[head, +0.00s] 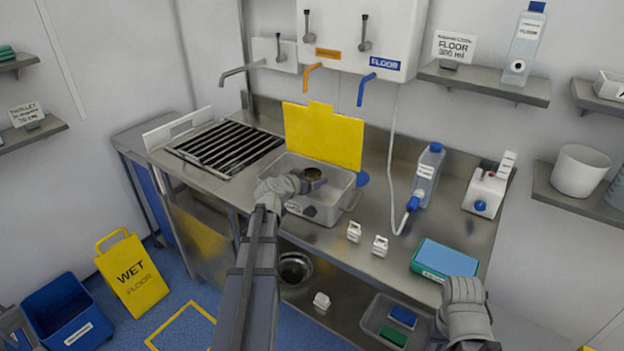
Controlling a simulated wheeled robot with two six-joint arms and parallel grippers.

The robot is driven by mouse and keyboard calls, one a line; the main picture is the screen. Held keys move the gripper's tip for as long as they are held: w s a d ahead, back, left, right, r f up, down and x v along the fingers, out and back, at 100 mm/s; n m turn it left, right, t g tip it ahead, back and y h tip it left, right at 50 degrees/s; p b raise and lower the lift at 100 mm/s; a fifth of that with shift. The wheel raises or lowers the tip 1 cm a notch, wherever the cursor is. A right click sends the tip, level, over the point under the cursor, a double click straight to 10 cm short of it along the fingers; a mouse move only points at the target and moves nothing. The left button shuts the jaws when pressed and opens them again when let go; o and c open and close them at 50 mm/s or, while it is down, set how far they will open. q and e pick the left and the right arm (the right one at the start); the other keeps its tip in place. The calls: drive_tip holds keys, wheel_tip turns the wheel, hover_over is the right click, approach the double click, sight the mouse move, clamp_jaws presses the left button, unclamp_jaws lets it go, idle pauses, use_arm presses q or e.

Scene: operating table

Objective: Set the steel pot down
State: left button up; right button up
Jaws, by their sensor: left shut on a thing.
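My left gripper (304,184) is shut on a small round pot (314,173) with a dark, brownish inside, which I take for the steel pot. The gripper hides much of its near side. The pot appears upright, over the grey rectangular basin (345,198) on the steel counter. I cannot tell whether it touches the basin's floor. My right gripper (464,292) is at the lower right, by the front edge of the counter near a blue and green box (445,259). Its fingers are not clear.
A yellow board (323,136) stands behind the basin. A slatted rack (225,147) lies left. Two small white items (380,246), a clear bottle (427,172) with a hose and a white dispenser (489,187) stand right. A round metal vessel (295,268) sits below the counter.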

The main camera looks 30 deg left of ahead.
use_arm(q)
drive_tip(key=o, duration=1.3)
drive_tip(key=shift+d+f, duration=0.2)
drive_tip(key=shift+c, duration=0.2)
drive_tip(key=shift+r+p, duration=0.25)
drive_tip(key=shift+p, duration=0.05)
drive_tip(key=shift+w+r+p, duration=0.15)
drive_tip(key=shift+r+p, duration=0.2)
drive_tip(key=shift+p, duration=0.1)
drive_tip(key=p+v, duration=0.4)
drive_tip(key=v, duration=0.8)
drive_tip(key=shift+a, duration=0.25)
